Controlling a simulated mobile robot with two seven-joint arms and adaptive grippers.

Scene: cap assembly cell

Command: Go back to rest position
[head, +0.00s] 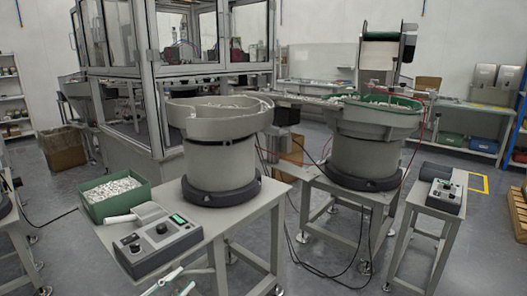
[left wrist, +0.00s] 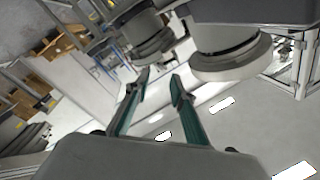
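My left gripper (head: 176,281) shows at the bottom edge of the head view, in front of the near table's front edge. Its two fingers also show in the left wrist view (left wrist: 160,82), with greenish inner sides and a clear gap between the tips. It is open, with nothing between the fingers. Most of the left arm is out of the head view. My right gripper is in neither view.
The near table (head: 225,228) carries a grey bowl feeder (head: 222,150), a control box (head: 158,243), a scoop (head: 136,217) and a green bin (head: 113,193) of small white parts. A second feeder (head: 365,150) stands right. Cables lie on the floor between the tables.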

